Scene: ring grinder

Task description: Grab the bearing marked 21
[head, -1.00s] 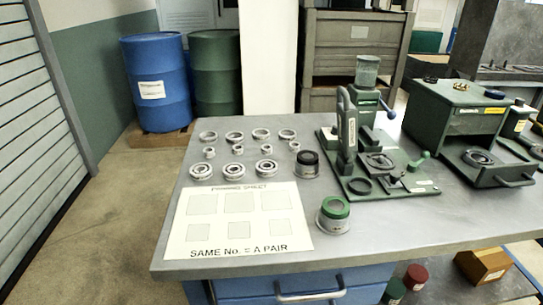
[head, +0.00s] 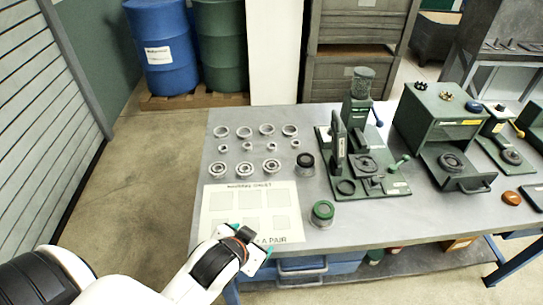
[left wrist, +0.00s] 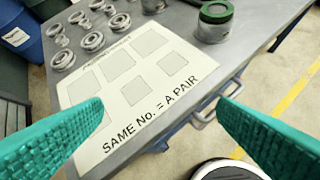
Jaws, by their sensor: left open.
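Three larger bearings lie in a row on the grey table behind the sheet: left (head: 217,170), middle (head: 245,170) and right (head: 271,167). Several rings (head: 245,132) and small bearings (head: 247,148) lie in rows behind them. The larger bearings also show at the upper left in the left wrist view (left wrist: 92,41). No number is readable on any of them. My left gripper (head: 243,245) is open and empty over the sheet's front edge, short of the bearings. Its teal fingers (left wrist: 160,108) frame the sheet in the left wrist view. My right gripper is out of view.
The white pairing sheet (head: 236,199) has several empty squares. A green-topped cup (head: 322,213) and a black-topped cup (head: 305,163) stand to the right. A green press (head: 360,150) and a green drawer box (head: 440,125) stand farther right.

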